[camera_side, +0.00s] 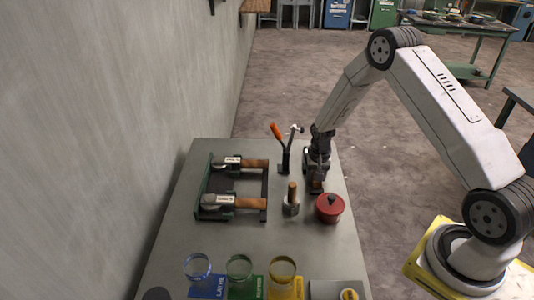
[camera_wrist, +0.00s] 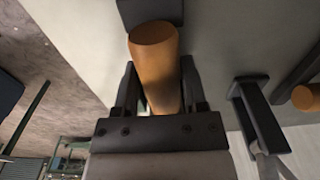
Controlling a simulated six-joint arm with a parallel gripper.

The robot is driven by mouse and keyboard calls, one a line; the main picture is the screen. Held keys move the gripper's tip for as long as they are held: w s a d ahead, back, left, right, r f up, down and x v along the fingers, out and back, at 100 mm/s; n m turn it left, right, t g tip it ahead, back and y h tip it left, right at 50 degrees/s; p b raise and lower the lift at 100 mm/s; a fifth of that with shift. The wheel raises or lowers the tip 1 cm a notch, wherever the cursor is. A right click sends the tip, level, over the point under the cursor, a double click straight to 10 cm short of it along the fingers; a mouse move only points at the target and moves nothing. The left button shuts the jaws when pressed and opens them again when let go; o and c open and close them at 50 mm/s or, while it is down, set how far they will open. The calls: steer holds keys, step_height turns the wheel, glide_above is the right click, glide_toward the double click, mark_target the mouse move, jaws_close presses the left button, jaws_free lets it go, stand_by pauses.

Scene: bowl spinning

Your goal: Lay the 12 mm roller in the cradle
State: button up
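My gripper (camera_side: 318,172) is low over the far right of the bench, pointing down. In the wrist view a wooden, orange-brown cylinder (camera_wrist: 156,75) lies between the two fingers of my gripper (camera_wrist: 160,80). The fingers flank it closely, but I cannot tell whether they press on it. In the side view a small brown part (camera_side: 317,187) shows under the gripper. The dark cradle-like frame (camera_side: 235,190) at left holds two metal tools with wooden handles, an upper one (camera_side: 254,163) and a lower one (camera_side: 250,203). No 12 mm marking is readable.
An upright wooden-handled piece in a metal base (camera_side: 291,206) and a red lidded pot (camera_side: 329,208) stand close in front of my gripper. An orange-handled lever (camera_side: 276,131) rises left of it. Blue, green and yellow ringed glasses (camera_side: 240,266) line the near edge.

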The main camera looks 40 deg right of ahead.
steer(key=shift+o, duration=1.3)
steer(key=shift+r, duration=0.15)
step_height(320, 180, up, 12)
steer(key=shift+a, duration=0.15)
steer(key=s+a+r+n+t, duration=0.1)
steer(key=s+a+r+n, duration=0.3)
steer(key=s+a, duration=0.3)
steer(key=s+a+r+n+t, duration=0.1)
steer(key=s+a+r+n, duration=0.3)
steer(key=s+a, duration=0.4)
steer(key=shift+s+n+t, duration=0.3)
steer(key=shift+s+n, duration=0.15)
steer(key=shift+n, duration=0.05)
steer(key=shift+a, duration=0.1)
